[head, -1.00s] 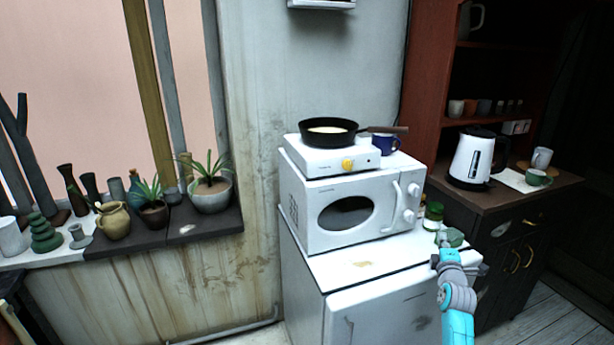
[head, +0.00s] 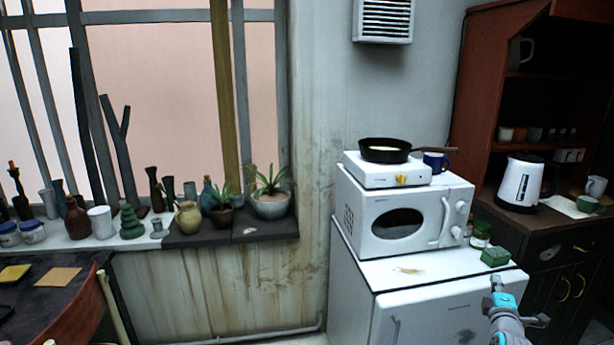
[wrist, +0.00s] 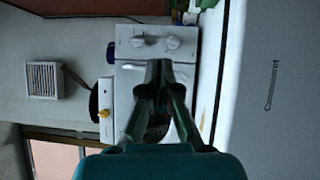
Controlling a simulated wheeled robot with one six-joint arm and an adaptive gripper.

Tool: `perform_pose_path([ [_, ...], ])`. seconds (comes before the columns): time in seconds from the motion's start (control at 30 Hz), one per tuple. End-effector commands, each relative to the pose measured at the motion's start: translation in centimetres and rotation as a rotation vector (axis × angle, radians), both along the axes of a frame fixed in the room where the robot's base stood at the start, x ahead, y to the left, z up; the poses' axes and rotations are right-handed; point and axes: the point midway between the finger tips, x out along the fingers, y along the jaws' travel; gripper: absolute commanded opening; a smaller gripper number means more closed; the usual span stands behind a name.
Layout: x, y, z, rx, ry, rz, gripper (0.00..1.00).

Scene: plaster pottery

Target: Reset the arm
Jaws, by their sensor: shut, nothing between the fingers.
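My gripper (head: 496,282) is at the lower right of the head view, in front of the white fridge's top right corner. In the wrist view my gripper (wrist: 159,66) has its fingers together, with nothing between them. The gripper hides part of the white microwave (wrist: 132,50) there. My teal arm runs down to the bottom edge of the head view.
A small green box (head: 495,257) and jars stand on the white fridge (head: 400,272) beside the microwave (head: 408,200). A pan (head: 385,155) sits on the hot plate above. Pottery and plants line the sill (head: 265,231). A table (head: 52,290) is at lower left.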

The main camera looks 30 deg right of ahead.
Motion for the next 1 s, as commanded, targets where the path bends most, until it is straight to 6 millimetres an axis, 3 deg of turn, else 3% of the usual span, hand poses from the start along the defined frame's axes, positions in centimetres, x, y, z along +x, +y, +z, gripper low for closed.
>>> perform_pose_path([
  [0.37, 0.6, 4.4, -3.0, 0.066, -0.047, 0.042, 0.00],
  [0.57, 0.7, 8.7, -5.6, 0.131, -0.089, 0.082, 0.00],
  [0.77, 0.3, 15.1, -9.1, 0.231, -0.147, 0.138, 0.00],
  [1.0, -2.3, 26.6, -13.8, 0.425, -0.247, 0.236, 0.00],
])
